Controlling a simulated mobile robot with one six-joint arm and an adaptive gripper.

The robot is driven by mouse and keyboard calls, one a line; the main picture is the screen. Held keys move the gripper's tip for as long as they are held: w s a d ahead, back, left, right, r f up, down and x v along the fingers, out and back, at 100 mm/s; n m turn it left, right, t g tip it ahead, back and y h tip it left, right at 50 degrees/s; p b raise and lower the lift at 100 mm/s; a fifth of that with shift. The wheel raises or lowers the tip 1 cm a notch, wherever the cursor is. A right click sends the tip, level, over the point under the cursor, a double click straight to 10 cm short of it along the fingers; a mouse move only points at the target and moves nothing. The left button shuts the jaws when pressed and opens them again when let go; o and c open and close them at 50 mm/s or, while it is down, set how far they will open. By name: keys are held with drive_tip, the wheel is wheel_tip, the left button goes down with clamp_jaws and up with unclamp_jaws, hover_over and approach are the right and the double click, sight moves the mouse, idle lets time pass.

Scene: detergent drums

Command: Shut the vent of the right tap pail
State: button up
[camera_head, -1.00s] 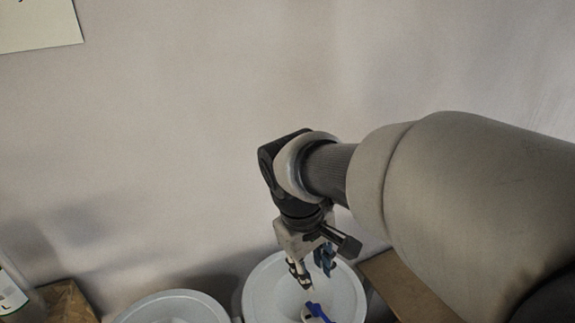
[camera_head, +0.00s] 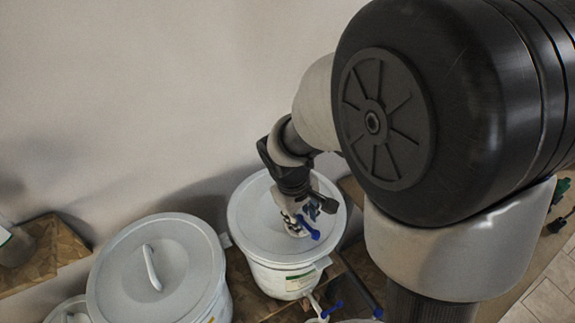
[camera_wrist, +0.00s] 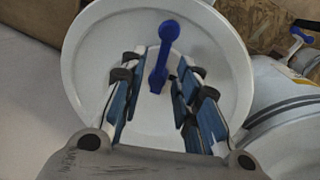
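The right tap pail (camera_head: 285,281) is a white pail with a round pale lid (camera_head: 262,203). A blue vent lever (camera_head: 309,229) sits on the lid. My gripper (camera_head: 296,224) points down over the lid, close to the lever. In the wrist view the blue lever (camera_wrist: 164,55) lies between the two finger sets of my gripper (camera_wrist: 157,82), with gaps on both sides. The fingers are spread and hold nothing. The vent opening itself is hard to make out.
A larger white drum (camera_head: 160,265) with a handled lid stands to the left. A blue-handled tap (camera_head: 322,306) shows low at the front of the pail. A wooden board (camera_head: 40,262) is at the far left, and a plain wall is behind.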

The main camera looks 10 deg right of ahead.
drive_tip(key=shift+f, duration=0.4)
clamp_jaws()
idle(0.4)
